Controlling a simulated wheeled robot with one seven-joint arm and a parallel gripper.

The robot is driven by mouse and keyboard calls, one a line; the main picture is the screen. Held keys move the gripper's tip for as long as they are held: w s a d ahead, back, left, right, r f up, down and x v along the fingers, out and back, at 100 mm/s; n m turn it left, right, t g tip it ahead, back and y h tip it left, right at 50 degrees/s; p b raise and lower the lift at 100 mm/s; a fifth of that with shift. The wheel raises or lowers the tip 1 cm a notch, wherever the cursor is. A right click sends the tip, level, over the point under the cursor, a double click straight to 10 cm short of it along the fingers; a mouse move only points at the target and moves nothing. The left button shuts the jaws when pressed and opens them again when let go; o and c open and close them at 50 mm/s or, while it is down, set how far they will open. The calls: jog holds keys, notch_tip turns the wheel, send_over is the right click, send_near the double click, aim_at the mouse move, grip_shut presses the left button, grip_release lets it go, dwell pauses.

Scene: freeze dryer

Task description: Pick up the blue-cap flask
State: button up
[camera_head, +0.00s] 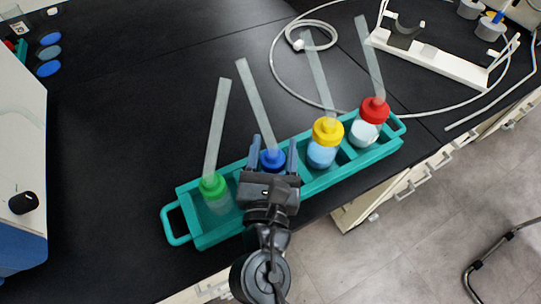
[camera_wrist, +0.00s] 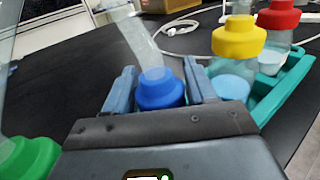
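The blue-cap flask (camera_head: 272,160) stands in a teal rack (camera_head: 205,240) between the green-cap and yellow-cap flasks. A clear tube rises from its cap. My gripper (camera_head: 272,152) is over the flask, with one finger on each side of the blue cap. In the wrist view the blue cap (camera_wrist: 160,90) lies between the two fingers of my gripper (camera_wrist: 160,85), with a gap visible on both sides. The gripper is open. The flask's body is hidden behind my gripper.
A green-cap flask (camera_head: 213,190) stands left in the rack; yellow-cap (camera_head: 325,140) and red-cap (camera_head: 371,115) flasks stand right. All carry tall clear tubes. A white stand (camera_head: 440,62) and a white hose (camera_head: 275,65) lie behind. A white machine (camera_head: 20,150) stands at left.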

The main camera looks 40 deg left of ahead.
grip_shut()
dwell(0.3)
jog(key=shift+r, duration=0.1)
